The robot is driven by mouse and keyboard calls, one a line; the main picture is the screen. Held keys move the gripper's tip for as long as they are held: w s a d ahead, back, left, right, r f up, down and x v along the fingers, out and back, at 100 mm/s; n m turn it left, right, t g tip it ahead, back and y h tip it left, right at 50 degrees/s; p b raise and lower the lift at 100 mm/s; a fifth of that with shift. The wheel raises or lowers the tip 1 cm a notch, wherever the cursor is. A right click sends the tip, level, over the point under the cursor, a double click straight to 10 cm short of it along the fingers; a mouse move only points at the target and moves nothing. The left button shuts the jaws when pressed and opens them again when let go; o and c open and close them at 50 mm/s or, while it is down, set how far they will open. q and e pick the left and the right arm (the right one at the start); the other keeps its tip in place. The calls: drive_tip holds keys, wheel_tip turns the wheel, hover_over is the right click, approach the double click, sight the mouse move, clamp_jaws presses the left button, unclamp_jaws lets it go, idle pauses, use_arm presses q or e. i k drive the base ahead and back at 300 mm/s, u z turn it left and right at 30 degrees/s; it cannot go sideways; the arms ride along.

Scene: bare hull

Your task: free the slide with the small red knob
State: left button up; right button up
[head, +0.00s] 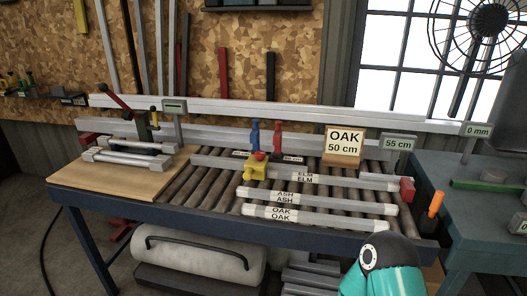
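A yellow slide (256,171) sits on a pale bar above the roller table, near its middle. A small red knob (260,156) is on top of the slide. Whether the knob is tight or loose cannot be told. The bar has a red end piece (407,190) at its right end. A teal and black part of my own arm shows at the bottom right, below the table's front edge. Neither of my grippers is in view, and nothing touches the slide or the knob.
Pale bars labelled ELM, ASH (320,201) and OAK (315,216) lie across the rollers. An "OAK 50 cm" sign (343,147) stands behind. A red-handled clamp (115,101) is at left above a wooden board (95,183). A teal bench (480,220) stands right.

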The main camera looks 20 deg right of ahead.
sight(259, 156)
drive_tip(key=i, duration=0.85)
drive_tip(key=u, duration=0.05)
